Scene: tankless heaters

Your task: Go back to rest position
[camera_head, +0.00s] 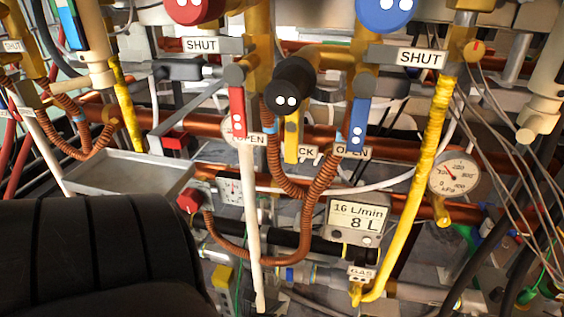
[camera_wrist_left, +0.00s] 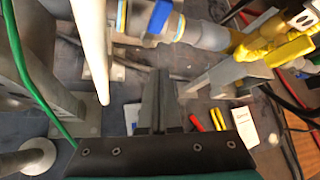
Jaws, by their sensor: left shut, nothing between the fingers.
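My left gripper (camera_wrist_left: 159,78) shows in the left wrist view. Its two dark fingers lie side by side, shut with nothing between them. It points at the grey floor among the pipework. A white pipe (camera_wrist_left: 92,50) is to its left and a yellow valve fitting (camera_wrist_left: 275,45) to its right. In the head view, my large black left arm (camera_head: 100,255) fills the lower left corner and its fingers cannot be made out. My right gripper is in neither view.
Dense heater pipework fills the head view. A flow meter (camera_head: 358,217), a round gauge (camera_head: 453,172), a yellow pipe (camera_head: 420,160) and a grey tray (camera_head: 128,172) stand beyond my arm. Red and yellow handles (camera_wrist_left: 207,121) and a white paper (camera_wrist_left: 246,127) lie low in the wrist view.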

